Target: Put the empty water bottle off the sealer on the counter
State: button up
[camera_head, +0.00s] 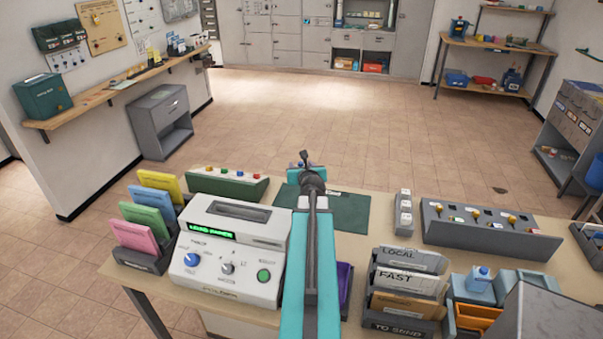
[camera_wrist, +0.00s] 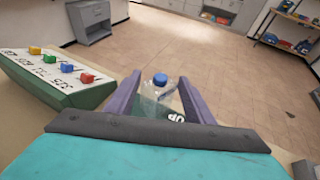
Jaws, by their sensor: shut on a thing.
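A clear water bottle with a blue cap (camera_wrist: 159,80) stands between the two purple fingers of my gripper (camera_wrist: 160,88) in the wrist view. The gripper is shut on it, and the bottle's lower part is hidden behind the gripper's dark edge. In the head view my gripper (camera_head: 306,166) is at the far side of the work table, above the dark green mat (camera_head: 348,212). My arm hides most of the bottle there. I cannot tell which machine is the sealer; the white machine (camera_head: 226,262) on the table shows "LOAD PAPER".
A green button box (camera_head: 222,187) is left of my gripper. Colored folders (camera_head: 145,221), a grey switch panel (camera_head: 480,229) and sorting trays (camera_head: 405,288) crowd the table. A wall counter (camera_head: 125,85) at the back left holds small items. The tiled floor (camera_head: 330,115) beyond is open.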

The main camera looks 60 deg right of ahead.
jog(key=shift+r, duration=0.65)
